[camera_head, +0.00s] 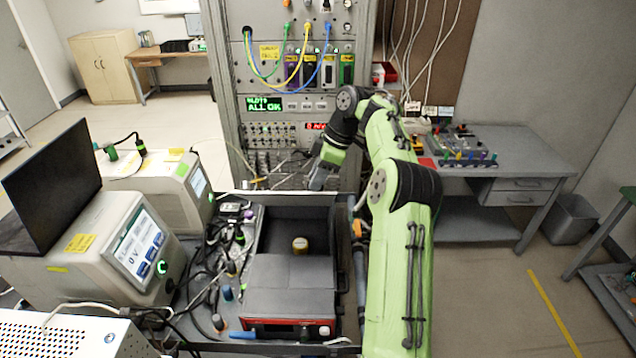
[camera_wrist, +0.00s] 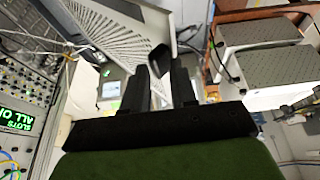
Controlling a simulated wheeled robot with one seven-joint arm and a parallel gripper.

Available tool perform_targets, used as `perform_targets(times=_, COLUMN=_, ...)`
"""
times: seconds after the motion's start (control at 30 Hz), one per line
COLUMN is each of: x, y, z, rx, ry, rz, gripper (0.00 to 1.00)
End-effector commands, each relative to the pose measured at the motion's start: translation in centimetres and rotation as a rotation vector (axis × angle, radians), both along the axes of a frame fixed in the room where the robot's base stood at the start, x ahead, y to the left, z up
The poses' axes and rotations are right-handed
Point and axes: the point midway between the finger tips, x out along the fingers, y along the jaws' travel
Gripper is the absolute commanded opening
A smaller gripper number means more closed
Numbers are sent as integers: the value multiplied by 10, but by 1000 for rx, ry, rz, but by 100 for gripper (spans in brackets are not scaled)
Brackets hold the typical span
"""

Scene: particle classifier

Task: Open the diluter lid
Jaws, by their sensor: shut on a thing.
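The diluter (camera_head: 288,325) is a dark grey box with a red-edged front panel, at the lower middle of the head view. Its lid (camera_head: 290,212) appears to stand raised at the back, and the compartment below it is uncovered. A small tan-topped round thing (camera_head: 300,244) sits inside. My gripper (camera_head: 317,184) is at the lid's upper edge, right of its middle. In the wrist view, the fingers of my gripper (camera_wrist: 161,78) are close around a dark rounded handle (camera_wrist: 159,58). How the handle joins the lid is hard to see.
Two pale instruments (camera_head: 125,245) and a black screen (camera_head: 55,185) stand on the left. Cables and small parts (camera_head: 228,265) crowd the diluter's left side. A tall equipment rack (camera_head: 290,90) rises behind. Open floor (camera_head: 500,310) lies to the right.

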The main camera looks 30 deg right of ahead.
Motion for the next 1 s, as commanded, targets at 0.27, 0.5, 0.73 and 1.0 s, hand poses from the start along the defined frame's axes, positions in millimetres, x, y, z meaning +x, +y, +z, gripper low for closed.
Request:
perform_targets(times=0.27, x=2, y=-5, z=-8, rx=5, ry=0, rz=-16, gripper=0)
perform_targets(times=0.5, x=2, y=-5, z=-8, rx=5, ry=0, rz=-15, gripper=43)
perform_targets(times=0.73, x=2, y=-5, z=-8, rx=5, ry=0, rz=-15, gripper=40)
perform_targets(times=1.0, x=2, y=-5, z=-8, rx=5, ry=0, rz=-15, gripper=40)
